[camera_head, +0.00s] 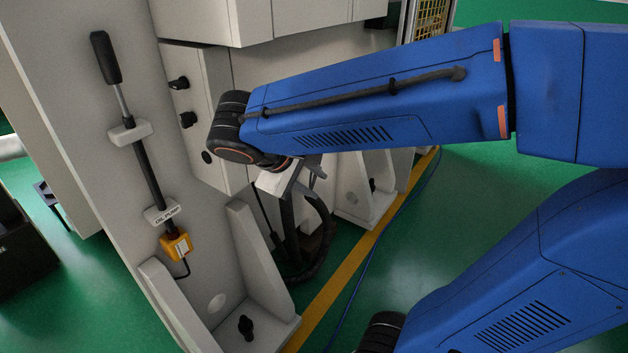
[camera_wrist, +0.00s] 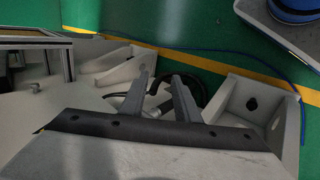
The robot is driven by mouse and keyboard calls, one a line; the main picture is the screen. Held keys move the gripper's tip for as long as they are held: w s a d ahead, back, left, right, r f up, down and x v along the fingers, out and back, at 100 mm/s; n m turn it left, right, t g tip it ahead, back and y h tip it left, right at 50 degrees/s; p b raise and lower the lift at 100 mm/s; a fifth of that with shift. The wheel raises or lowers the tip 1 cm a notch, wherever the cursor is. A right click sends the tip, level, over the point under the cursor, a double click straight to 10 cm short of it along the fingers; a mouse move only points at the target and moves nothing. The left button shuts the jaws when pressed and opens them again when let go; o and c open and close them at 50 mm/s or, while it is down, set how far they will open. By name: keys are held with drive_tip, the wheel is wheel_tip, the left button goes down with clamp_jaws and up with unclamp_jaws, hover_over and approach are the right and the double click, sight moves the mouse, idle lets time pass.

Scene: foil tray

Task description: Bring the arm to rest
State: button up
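My blue arm reaches in from the right of the head view. It bends down at the black wrist joint, in front of the pale machine (camera_head: 210,80). My gripper (camera_head: 306,200) hangs below the wrist, partly lost against dark parts behind it. In the wrist view, the two grey fingers of my gripper (camera_wrist: 164,84) stand apart with nothing held between them. A black hose (camera_wrist: 160,98) shows behind the gap; I cannot tell how far off it is. No foil tray is in view.
A black-handled lever (camera_head: 135,130) labelled "OIL PUMP" is on the machine's left face. Pale foot brackets (camera_head: 240,270) stand on the green floor beside a yellow line (camera_head: 335,285) and a blue cable (camera_head: 375,250). A dark box (camera_head: 20,250) is at far left.

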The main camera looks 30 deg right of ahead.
idle(0.4)
drive_tip(key=s+a+f+m+t+y, duration=0.1)
drive_tip(key=s+f+m+y, duration=0.3)
drive_tip(key=s, duration=0.6)
drive_tip(key=shift+a+f+m+t+y, duration=0.35)
drive_tip(key=shift+f+y, duration=0.7)
drive_tip(key=shift+y, duration=0.85)
drive_tip(key=shift+d, duration=0.15)
